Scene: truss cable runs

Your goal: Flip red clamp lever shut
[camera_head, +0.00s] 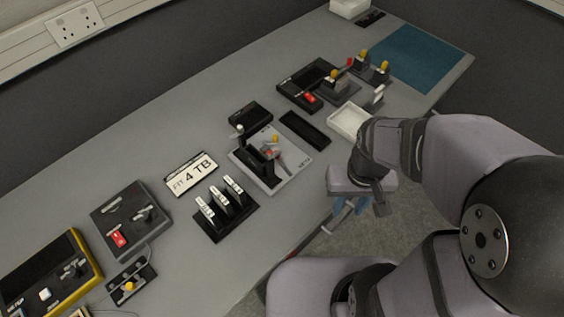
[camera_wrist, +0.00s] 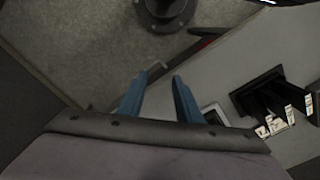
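My gripper (camera_head: 342,218) hangs past the bench's front edge, over the floor, right of and below the bench fixtures in the head view. In the wrist view its two blue fingers (camera_wrist: 160,82) stand apart with nothing between them. A grey clamp fixture (camera_head: 283,181) on the bench carries a dark upright post and small levers, one with a red part (camera_head: 268,154) and one with a yellow tip (camera_head: 275,139). Other red parts are a red block (camera_head: 118,238) on the left dark panel and a red piece (camera_head: 309,97) at the back. I cannot tell which is the clamp lever.
A rack with several white-tagged levers (camera_head: 221,206) stands near the front edge; it also shows in the wrist view (camera_wrist: 268,98). Bare bench runs along the back.

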